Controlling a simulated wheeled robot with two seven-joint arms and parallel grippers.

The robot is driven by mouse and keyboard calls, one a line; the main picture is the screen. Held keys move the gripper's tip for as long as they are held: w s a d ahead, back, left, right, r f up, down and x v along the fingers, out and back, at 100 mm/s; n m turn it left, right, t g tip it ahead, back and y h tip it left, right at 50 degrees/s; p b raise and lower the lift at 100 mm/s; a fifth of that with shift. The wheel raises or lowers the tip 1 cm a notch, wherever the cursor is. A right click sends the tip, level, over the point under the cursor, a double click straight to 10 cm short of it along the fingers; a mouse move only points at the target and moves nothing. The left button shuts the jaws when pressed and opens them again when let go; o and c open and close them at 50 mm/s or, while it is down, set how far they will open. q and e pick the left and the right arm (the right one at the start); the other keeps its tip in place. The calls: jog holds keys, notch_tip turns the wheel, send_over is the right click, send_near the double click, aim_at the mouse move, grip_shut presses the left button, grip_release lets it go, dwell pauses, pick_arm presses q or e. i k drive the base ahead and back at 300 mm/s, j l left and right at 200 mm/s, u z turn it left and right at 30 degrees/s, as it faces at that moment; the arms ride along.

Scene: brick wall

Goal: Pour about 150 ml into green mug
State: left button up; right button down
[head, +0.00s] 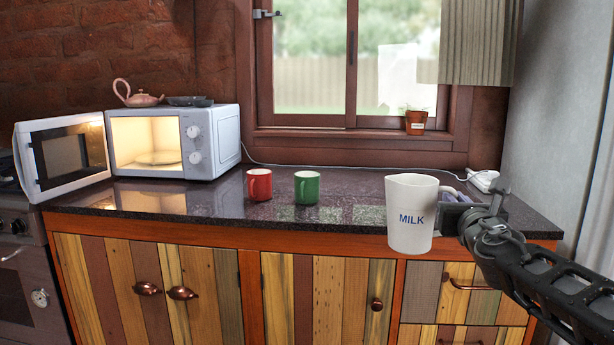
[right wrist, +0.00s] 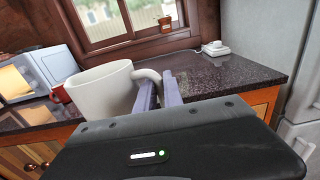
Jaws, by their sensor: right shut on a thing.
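The green mug (head: 307,188) stands upright on the dark countertop, right of the red mug (head: 259,184). A white jug marked MILK (head: 410,213) is upright in front of the counter's right part in the head view. My right gripper (head: 450,194) is shut on the jug's handle, at the jug's right side. In the right wrist view the white jug (right wrist: 103,92) shows at the left with its handle between the gripper fingers (right wrist: 160,92). The inside of the jug is hidden, so its milk level cannot be seen. My left gripper is not in view.
A white microwave (head: 222,140) with its door open stands at the counter's left. A potted plant (head: 416,122) is on the window sill. A white socket box (head: 484,180) lies at the back right. Counter around the mugs is clear.

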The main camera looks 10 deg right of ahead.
aim_at(306, 182)
jog(key=i, duration=1)
